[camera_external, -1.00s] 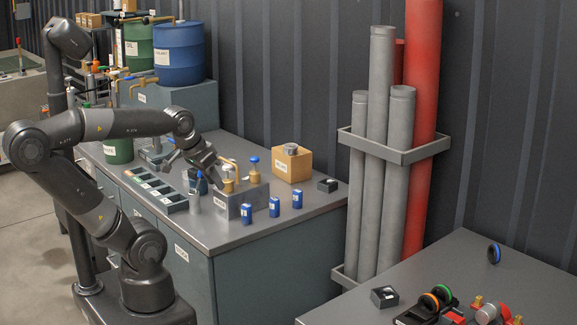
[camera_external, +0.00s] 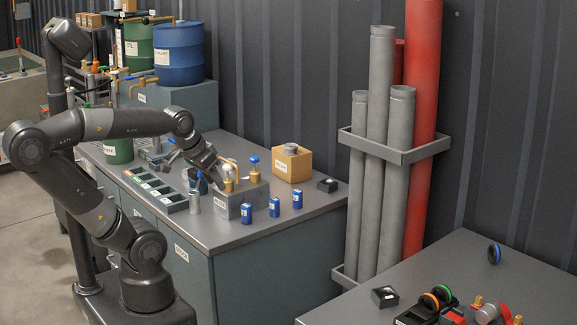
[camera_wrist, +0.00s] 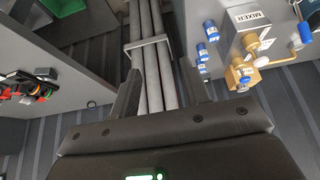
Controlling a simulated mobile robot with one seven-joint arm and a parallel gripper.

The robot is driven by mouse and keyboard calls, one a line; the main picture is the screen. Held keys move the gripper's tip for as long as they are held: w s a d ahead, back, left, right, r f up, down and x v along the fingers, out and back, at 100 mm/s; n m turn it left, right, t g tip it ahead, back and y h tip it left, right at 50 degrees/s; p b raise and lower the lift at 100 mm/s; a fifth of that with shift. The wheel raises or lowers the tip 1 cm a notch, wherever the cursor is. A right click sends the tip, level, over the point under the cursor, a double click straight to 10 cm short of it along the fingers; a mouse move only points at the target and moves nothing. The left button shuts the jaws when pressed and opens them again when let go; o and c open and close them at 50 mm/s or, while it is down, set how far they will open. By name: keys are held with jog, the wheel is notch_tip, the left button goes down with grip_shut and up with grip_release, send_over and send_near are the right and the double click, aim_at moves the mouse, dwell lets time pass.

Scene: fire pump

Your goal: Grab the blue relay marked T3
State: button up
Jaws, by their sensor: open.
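Three small blue relays with white labels stand upright on the grey counter, a left one (camera_external: 246,212), a middle one (camera_external: 274,207) and a right one (camera_external: 297,199). Their markings are too small to read, so I cannot tell which is T3. In the wrist view the blue relays (camera_wrist: 211,31) form a short row right of my fingers. My gripper (camera_external: 193,170) is open and empty above the counter, left of the relays and apart from them. Its two fingers (camera_wrist: 160,88) also show in the wrist view with nothing between them.
A grey block labelled MIXER (camera_wrist: 246,22) with brass fittings stands close beside the relays. A slotted tray (camera_external: 155,188) lies to the left. A tan box (camera_external: 291,165) and a small black box (camera_external: 327,185) are behind. Pipes (camera_external: 380,110) stand right of the counter.

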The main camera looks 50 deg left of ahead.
jog(key=shift+o, duration=1.3)
